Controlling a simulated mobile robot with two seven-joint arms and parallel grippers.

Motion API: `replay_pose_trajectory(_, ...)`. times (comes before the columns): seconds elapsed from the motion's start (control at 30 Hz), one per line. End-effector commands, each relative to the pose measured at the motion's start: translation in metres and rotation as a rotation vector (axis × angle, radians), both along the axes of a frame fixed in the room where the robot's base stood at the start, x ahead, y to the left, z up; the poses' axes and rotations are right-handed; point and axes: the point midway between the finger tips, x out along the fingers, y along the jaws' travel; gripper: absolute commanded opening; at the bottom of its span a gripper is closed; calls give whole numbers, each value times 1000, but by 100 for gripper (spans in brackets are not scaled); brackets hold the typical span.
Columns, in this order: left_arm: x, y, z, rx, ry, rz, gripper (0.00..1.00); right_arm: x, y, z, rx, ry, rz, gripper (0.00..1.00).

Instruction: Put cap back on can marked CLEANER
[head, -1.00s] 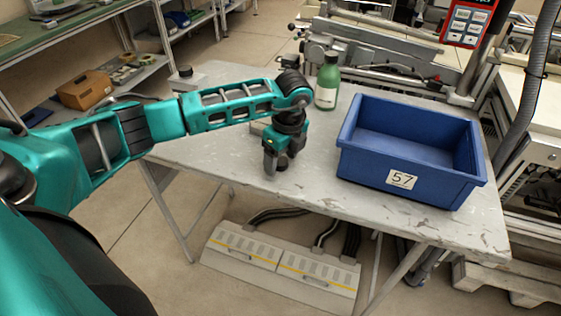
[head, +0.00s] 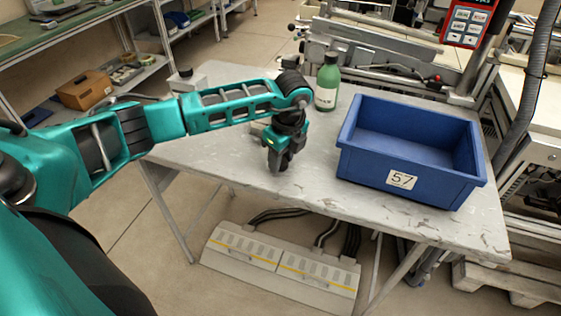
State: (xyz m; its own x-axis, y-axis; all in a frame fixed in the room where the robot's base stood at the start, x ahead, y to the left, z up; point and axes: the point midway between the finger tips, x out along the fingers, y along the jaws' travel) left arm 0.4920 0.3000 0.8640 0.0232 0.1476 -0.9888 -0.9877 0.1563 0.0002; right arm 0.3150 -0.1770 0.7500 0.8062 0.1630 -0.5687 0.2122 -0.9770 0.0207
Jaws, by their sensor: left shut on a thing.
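My left gripper (head: 278,169) points down over the near left part of the grey table (head: 225,165), at or just above its surface. It is shut on a small dark thing, which looks like the cap and is mostly hidden by the fingers. A green bottle (head: 327,88) with a pale label stands upright at the table's back, behind and right of the gripper. A grey can (head: 186,83) stands at the table's back left corner, partly behind my left arm. I cannot read CLEANER on either one. My right gripper is not in view.
A blue crate (head: 363,165) marked 57 stands on the table's right side. A small pale object (head: 258,128) lies behind my left wrist, partly hidden. Machinery stands behind the table. The table is bare between gripper and crate.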

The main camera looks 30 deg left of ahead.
Motion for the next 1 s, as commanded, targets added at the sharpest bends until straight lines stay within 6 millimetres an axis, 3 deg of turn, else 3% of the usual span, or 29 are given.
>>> replay_pose_trajectory(0.27, 1, 0, 5, 0, -2, 1, 11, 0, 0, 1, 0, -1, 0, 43)
replay_pose_trajectory(0.47, 1, 1, 30, 0, -4, 0, 11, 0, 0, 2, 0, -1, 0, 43)
replay_pose_trajectory(0.8, 1, 0, 125, 0, -8, 1, 11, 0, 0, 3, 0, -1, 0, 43)
replay_pose_trajectory(1.0, 1, 0, 172, 0, -6, 0, 11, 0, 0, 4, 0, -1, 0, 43)
